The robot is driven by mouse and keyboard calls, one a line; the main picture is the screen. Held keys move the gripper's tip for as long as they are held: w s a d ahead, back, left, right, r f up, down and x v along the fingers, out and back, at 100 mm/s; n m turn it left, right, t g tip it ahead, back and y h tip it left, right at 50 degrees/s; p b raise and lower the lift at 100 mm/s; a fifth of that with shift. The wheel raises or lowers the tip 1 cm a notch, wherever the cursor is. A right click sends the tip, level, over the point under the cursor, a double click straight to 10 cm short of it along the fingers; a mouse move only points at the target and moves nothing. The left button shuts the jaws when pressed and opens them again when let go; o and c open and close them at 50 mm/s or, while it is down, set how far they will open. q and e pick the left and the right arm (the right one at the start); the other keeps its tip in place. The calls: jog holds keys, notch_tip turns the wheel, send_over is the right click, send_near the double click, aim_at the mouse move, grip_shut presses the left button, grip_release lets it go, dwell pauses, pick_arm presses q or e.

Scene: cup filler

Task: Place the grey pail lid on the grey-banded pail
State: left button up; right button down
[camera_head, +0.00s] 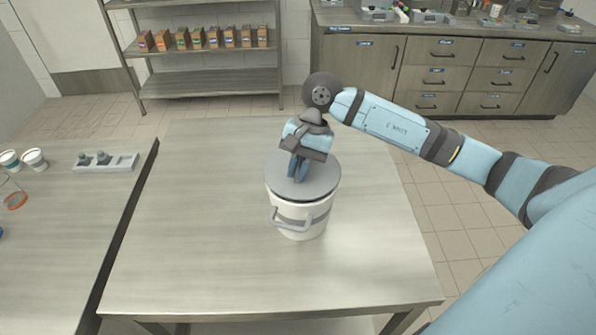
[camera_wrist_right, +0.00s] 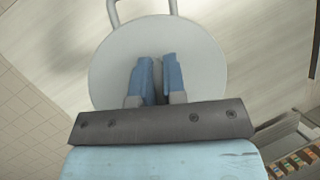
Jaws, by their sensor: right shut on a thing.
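The grey-banded pail (camera_head: 296,225) is white with a grey band and a grey handle on its front left side. It stands upright on the middle table. The round grey lid (camera_head: 322,178) is over the pail's mouth and looks slightly tilted, with a thin dark gap under its right edge. My right gripper (camera_head: 297,178) points down at the lid's centre and is shut on its knob, which the fingers mostly hide. In the right wrist view the lid (camera_wrist_right: 110,65) fills the middle under the blue fingers, and the handle shows beyond its edge. My left gripper is not in view.
The middle table (camera_head: 190,250) is otherwise bare. A side table at the left holds white cups (camera_head: 34,160) and a tray with grey knobs (camera_head: 105,162). A shelf with small boxes (camera_head: 197,38) and a cabinet (camera_head: 440,75) stand behind.

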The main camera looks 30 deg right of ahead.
aim_at(313, 167)
jog(key=shift+f, duration=0.85)
jog(key=shift+f+b, duration=0.2)
jog(key=shift+b, duration=0.1)
jog(key=c, duration=1.2)
grip_release()
jog(key=shift+r, duration=0.1)
jog(key=shift+r, duration=0.1)
jog(key=shift+d+r+p, duration=0.1)
jog(key=shift+r+p, duration=0.15)
jog(key=shift+p, duration=0.05)
jog(key=b+v, duration=0.2)
jog(key=v, duration=0.9)
jog(key=shift+w+d+r, duration=0.15)
jog(key=shift+r, duration=0.1)
